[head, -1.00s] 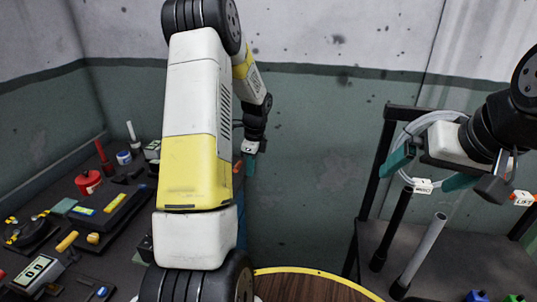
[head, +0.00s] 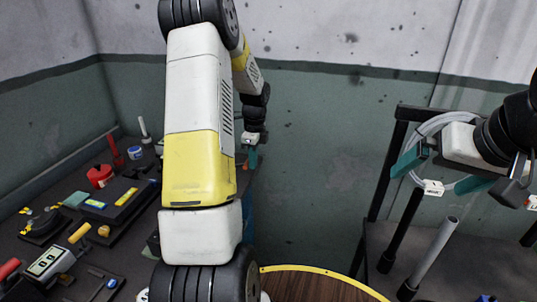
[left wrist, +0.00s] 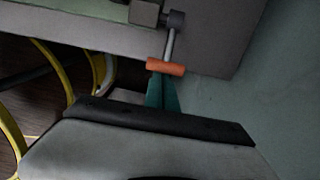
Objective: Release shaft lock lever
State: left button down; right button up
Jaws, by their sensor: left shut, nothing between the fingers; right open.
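The lever (left wrist: 171,44) shows in the left wrist view as a grey rod with an orange end piece (left wrist: 165,67) and a dark pivot (left wrist: 176,18), on the edge of a grey panel. I take it to be the shaft lock lever. My left gripper (left wrist: 160,78) is shut and empty, its teal fingertips right at the orange end piece; I cannot tell whether they touch. In the head view my left gripper (head: 252,158) is small and far, partly behind my left arm. My right gripper (head: 427,182) is open, with its teal fingers apart at the right.
A dark bench (head: 60,220) with a red round container (head: 100,176), a meter (head: 47,262) and several tools lies left. A round wooden top with a yellow rim (head: 315,268) is at the bottom. A black rack (head: 385,200) with upright tubes stands right. Yellow hoops (left wrist: 50,62) show below the panel.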

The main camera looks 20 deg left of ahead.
pick_arm(q)
jog(key=shift+a+r+h, duration=0.25)
jog(key=shift+r+h, duration=0.05)
jog(key=shift+h, duration=0.1)
jog(key=shift+a+r+h, duration=0.35)
jog(key=shift+r+h, duration=0.05)
jog(key=shift+h, duration=0.2)
jog(key=a+r+h, duration=0.1)
jog(key=a+h, duration=0.1)
jog(key=h, duration=0.1)
jog(key=shift+s+r, duration=0.1)
jog(key=shift+r, duration=0.3)
jog(key=a+h, duration=0.1)
jog(key=a+r+h, duration=0.1)
jog(key=h, duration=0.1)
jog(key=a+h, duration=0.1)
jog(key=h, duration=0.1)
jog(key=shift+s+a+r+t, duration=0.1)
jog(key=shift+a+r+t, duration=0.2)
jog(key=shift+a, duration=0.05)
jog(key=shift+s+a, duration=0.1)
jog(key=shift+a, duration=0.05)
jog(key=shift+r, duration=0.85)
